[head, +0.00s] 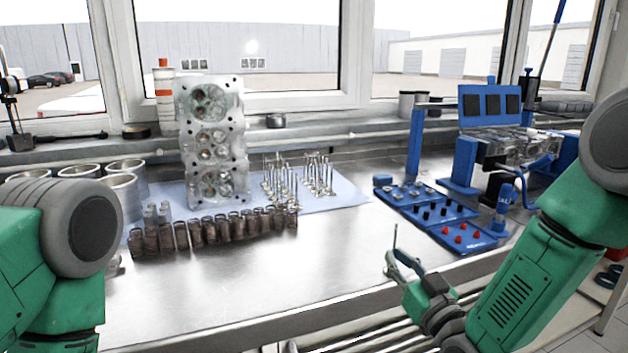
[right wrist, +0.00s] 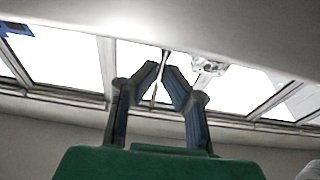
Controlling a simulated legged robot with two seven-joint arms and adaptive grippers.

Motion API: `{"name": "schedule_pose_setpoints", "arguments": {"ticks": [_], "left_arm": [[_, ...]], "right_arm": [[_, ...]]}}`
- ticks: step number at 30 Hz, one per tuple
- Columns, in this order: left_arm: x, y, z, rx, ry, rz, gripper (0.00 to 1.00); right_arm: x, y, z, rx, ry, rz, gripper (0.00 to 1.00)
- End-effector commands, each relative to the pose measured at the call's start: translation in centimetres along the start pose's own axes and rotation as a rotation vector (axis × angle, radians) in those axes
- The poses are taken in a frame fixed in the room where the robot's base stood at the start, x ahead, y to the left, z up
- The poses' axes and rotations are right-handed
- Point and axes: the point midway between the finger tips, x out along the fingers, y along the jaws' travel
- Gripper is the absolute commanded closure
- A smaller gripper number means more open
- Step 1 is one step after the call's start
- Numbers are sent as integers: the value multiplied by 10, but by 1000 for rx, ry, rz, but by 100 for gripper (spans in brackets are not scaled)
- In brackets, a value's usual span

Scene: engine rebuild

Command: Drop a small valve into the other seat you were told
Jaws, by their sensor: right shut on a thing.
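My right gripper (head: 403,262) is over the front edge of the bench, shut on a thin metal valve (head: 395,238) whose stem points up. In the right wrist view the valve (right wrist: 159,80) shows between the two fingertips of the gripper (right wrist: 165,72). The cylinder head (head: 212,140) stands upright on a light blue mat at the back left, with its round chambers facing me. Single seats are too small to tell apart. Several other valves (head: 300,178) stand upright on the mat to its right. My left gripper is not in view.
A row of dark cylindrical parts (head: 210,231) stands in front of the cylinder head. Metal cylinders (head: 122,192) are at the left. A blue tray (head: 435,213) with small parts and a blue fixture (head: 462,180) are at the right. The bench middle is clear.

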Motion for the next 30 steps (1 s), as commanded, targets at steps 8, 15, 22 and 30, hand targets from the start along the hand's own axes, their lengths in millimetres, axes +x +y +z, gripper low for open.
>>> {"name": "schedule_pose_setpoints", "arguments": {"ticks": [8, 15, 22, 30], "left_arm": [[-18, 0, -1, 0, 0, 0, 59], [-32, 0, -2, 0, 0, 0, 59], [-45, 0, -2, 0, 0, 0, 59], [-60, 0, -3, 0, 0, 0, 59]], "right_arm": [[4, 0, -25, 0, 1, 0, 100], [8, 0, -44, 0, 2, 0, 100], [11, 0, -62, 0, 2, 1, 100], [15, 0, -83, 0, 2, 1, 100]]}}
